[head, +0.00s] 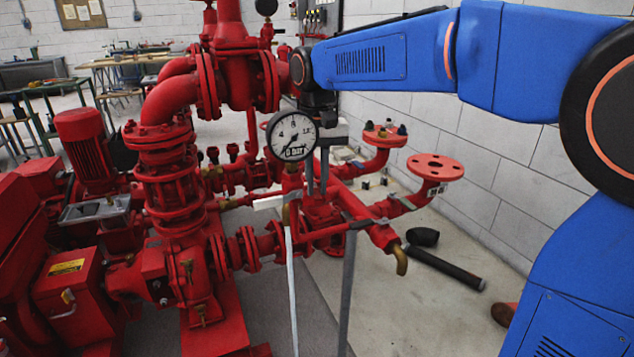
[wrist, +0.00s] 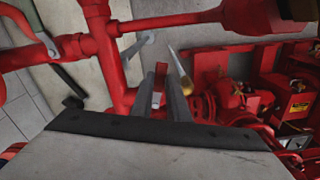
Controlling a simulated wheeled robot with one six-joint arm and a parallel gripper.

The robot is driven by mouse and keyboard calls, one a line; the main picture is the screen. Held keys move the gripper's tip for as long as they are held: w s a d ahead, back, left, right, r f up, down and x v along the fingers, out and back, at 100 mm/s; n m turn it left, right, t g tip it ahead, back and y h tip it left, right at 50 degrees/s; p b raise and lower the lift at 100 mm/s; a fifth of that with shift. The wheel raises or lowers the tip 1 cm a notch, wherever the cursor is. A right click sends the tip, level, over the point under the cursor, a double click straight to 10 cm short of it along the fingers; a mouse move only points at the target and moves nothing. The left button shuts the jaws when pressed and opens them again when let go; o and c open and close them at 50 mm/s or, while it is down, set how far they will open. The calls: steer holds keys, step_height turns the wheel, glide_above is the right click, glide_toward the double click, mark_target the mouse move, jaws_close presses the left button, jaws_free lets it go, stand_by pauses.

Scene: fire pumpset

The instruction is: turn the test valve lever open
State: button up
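My gripper (head: 317,173) hangs fingers-down just right of the pressure gauge (head: 292,135), above the red pipework. In the wrist view, its two grey fingers (wrist: 163,95) are apart, with a small red part visible between them. A short grey lever-like piece (head: 360,223) sits on the red pipe ending in a brass spout (head: 401,260). A similar grey piece (wrist: 138,46) shows beyond the fingertips in the wrist view. A pale flat bar (head: 269,202) lies below the gauge. I cannot tell for certain which is the test valve lever. Nothing is visibly gripped.
Red flanged pipes (head: 435,167) stand to the right, near the block wall (head: 480,140). Large red pump piping (head: 173,185) fills the left. Thin grey posts (head: 347,295) stand below the pipework. A black pipe (head: 447,268) lies on the otherwise mostly clear floor at right.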

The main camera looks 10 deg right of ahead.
mark_target(316, 192)
steer(key=o, duration=0.4)
steer(key=shift+a, duration=0.1)
steer(key=shift+o, duration=0.2)
steer(key=shift+r, duration=0.1)
step_height(316, 192, up, 17)
steer(key=shift+r, duration=0.15)
